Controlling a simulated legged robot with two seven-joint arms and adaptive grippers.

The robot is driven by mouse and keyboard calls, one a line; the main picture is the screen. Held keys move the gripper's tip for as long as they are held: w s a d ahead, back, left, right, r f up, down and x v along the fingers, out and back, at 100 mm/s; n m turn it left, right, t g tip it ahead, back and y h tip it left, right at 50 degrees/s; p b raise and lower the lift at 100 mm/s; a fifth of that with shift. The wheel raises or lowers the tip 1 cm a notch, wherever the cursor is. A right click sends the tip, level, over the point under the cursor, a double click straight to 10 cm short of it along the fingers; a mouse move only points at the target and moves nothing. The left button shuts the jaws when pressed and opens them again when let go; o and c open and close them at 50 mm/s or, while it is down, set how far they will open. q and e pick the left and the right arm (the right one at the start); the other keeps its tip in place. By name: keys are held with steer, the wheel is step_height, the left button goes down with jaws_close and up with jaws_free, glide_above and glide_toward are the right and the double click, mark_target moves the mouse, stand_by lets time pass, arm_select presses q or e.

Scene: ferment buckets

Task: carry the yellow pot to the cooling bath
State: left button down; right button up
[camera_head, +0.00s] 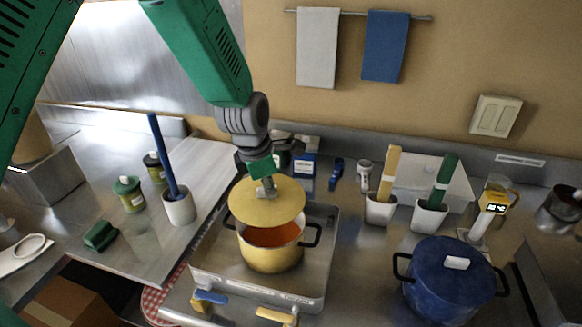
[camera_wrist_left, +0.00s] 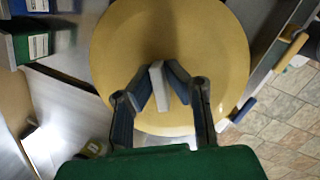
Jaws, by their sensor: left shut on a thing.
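The yellow pot (camera_head: 270,259) stands upright in a shallow steel basin (camera_head: 203,275). Its black side handles show, and orange-red contents are visible inside. My left gripper (camera_head: 267,186) is shut on the knob of the yellow lid (camera_head: 285,205) and holds it above the pot, towards the back. The pot's opening is partly hidden by the lid. In the left wrist view the lid (camera_wrist_left: 215,55) fills the middle, with my left gripper's fingers (camera_wrist_left: 161,80) closed around its pale knob. My right gripper is not in view.
A blue lidded pot (camera_head: 448,283) stands at the right. White holders with a yellow tool (camera_head: 390,172) and a green tool (camera_head: 444,180) stand behind. A white pot with a blue stick (camera_head: 179,207) and small jars (camera_head: 129,195) are on the left. Blue and yellow handles (camera_head: 278,315) project in front.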

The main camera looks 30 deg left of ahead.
mark_target(272, 203)
arm_select(q)
steer(key=shift+w+r, duration=0.1)
steer(key=shift+r, duration=0.1)
steer(key=shift+s+d+b, duration=0.25)
steer(key=shift+d+b, duration=0.05)
steer(key=shift+s+f, duration=0.1)
steer(key=shift+f, duration=0.15)
steer(key=shift+d+f+b, duration=0.1)
steer(key=shift+f+b, duration=0.25)
steer(key=shift+b, duration=0.2)
steer(key=b+x, duration=0.2)
steer(key=shift+a+f, duration=0.2)
steer(key=shift+f, duration=0.15)
steer(key=shift+f+b, duration=0.35)
steer(key=shift+b, duration=0.25)
steer(key=shift+s+a+f, duration=0.1)
steer(key=shift+a+f, duration=0.1)
steer(key=shift+f, duration=0.35)
steer(key=shift+d+f, duration=0.15)
steer(key=shift+f, duration=0.15)
steer(key=shift+d, duration=0.1)
